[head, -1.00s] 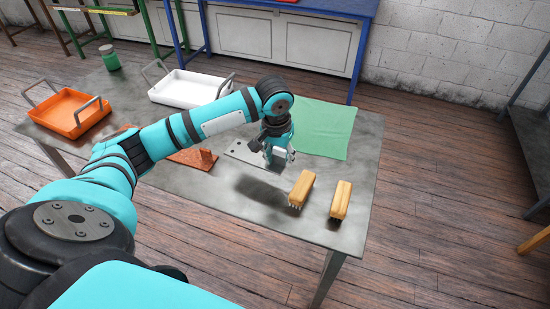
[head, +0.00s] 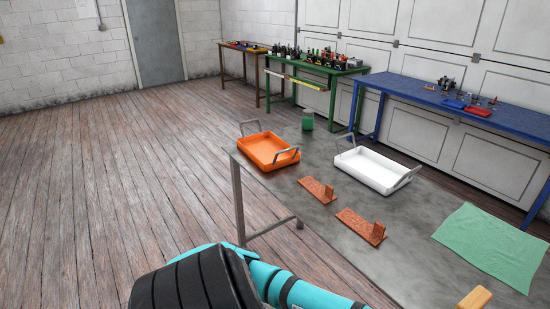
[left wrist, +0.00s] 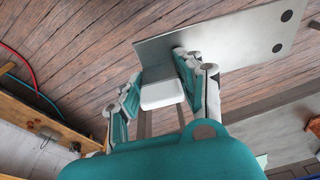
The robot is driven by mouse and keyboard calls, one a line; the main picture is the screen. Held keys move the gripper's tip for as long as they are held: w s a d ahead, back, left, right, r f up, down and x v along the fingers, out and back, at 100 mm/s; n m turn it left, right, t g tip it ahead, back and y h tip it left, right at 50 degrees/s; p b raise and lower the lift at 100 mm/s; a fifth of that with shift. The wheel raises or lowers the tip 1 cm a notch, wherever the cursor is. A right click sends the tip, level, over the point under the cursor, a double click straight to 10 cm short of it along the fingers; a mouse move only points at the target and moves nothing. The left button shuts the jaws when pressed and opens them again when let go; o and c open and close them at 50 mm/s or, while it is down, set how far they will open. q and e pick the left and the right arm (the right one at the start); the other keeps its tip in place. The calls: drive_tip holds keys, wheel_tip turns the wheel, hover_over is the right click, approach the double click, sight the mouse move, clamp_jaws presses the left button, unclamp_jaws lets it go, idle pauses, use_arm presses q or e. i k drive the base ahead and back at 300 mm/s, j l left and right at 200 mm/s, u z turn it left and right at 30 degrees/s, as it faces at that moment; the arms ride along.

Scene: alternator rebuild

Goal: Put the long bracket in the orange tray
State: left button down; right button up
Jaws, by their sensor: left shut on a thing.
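The long bracket (left wrist: 235,38) is a bent grey metal plate with dark holes near its far end. My left gripper (left wrist: 158,80) is shut on its short bent end in the left wrist view, and the long part reaches to the upper right. The held bracket and this gripper are outside the head view, where only part of my arm shows at the bottom. The orange tray (head: 286,160) stands at the far left of the table, upright and empty, with grey handles. My right gripper is in neither view.
A white tray (head: 372,186) stands right of the orange one. Two rusty brackets (head: 318,196) (head: 362,232) lie in front of the trays. A green jar (head: 307,122) stands behind. A green cloth (head: 490,245) and a wooden-handled brush (head: 474,298) are at right.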

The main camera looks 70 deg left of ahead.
sight(267, 153)
drive_tip(key=j+u, duration=0.15)
drive_tip(key=j, duration=0.7)
drive_tip(key=j+u, duration=0.15)
drive_tip(key=j, duration=0.65)
drive_tip(key=i+j+u, duration=0.15)
drive_tip(key=j, duration=0.7)
